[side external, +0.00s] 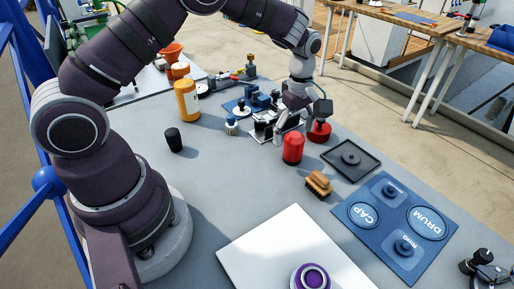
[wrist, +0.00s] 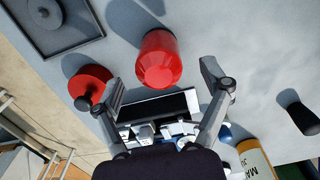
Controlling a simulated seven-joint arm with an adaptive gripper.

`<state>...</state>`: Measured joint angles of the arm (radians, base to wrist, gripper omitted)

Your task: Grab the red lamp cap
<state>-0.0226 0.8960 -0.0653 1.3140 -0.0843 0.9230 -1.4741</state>
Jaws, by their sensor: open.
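A red cylinder with a tapered top (side external: 293,148) stands upright on the grey table. In the wrist view the red cylinder (wrist: 160,60) lies ahead of my fingertips, between their lines. A second red piece, a wide round one with a dark knob (side external: 319,132), stands just behind and right of it; it also shows in the wrist view (wrist: 92,82), outside my left-hand finger. I cannot tell for certain which is the lamp cap. My gripper (side external: 290,122) is open and empty, pointing down close behind the red cylinder; its spread fingers show in the wrist view (wrist: 164,82).
A black tray (side external: 351,160) lies right of the red pieces, and a wooden brush (side external: 319,184) in front. A blue mat (side external: 390,228) marked CAP and DRUM lies further right. Small blue and white parts (side external: 262,100) crowd behind my gripper. An orange bottle (side external: 187,100) stands left.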

